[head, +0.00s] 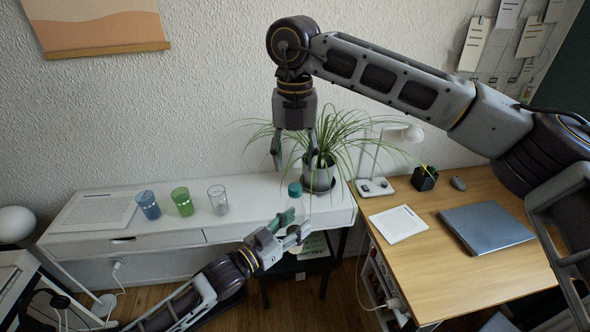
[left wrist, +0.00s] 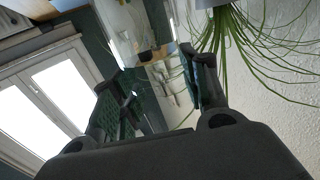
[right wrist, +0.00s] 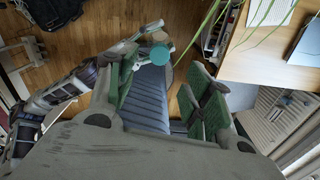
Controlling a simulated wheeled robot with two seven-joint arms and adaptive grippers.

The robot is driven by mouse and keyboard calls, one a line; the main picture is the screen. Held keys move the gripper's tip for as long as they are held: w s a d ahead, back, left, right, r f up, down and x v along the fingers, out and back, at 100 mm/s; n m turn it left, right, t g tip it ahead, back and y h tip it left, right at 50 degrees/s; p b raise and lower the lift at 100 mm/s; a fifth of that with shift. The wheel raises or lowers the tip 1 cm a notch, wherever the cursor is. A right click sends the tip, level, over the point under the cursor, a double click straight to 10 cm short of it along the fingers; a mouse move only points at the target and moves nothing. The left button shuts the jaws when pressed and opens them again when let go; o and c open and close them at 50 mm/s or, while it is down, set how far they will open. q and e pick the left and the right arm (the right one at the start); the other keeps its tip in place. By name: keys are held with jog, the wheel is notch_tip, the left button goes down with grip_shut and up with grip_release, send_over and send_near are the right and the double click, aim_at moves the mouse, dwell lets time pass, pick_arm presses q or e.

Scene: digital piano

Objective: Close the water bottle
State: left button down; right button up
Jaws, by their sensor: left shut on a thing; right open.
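My left gripper (head: 297,224) is shut on the clear water bottle (head: 297,206), which is hard to see against the white cabinet. A teal cap (head: 294,189) sits at the bottle's top, above the left fingers. In the right wrist view the teal cap (right wrist: 160,56) shows as a round disc near the left gripper's fingers. I cannot tell whether it is closed on the bottle. My right gripper (head: 294,155) is open and empty, pointing down above the cap, apart from it. In the left wrist view the left fingers (left wrist: 155,75) show, the bottle hardly visible between them.
A potted plant (head: 319,175) stands just right of and behind the cap, its leaves reaching around my right gripper. Blue (head: 148,205), green (head: 182,202) and clear (head: 218,199) glasses stand on the white cabinet (head: 255,208). A wooden desk (head: 460,255) with a laptop (head: 487,227) is at right.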

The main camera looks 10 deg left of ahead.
jog(key=shift+r, duration=2.25)
jog(key=shift+f, duration=0.1)
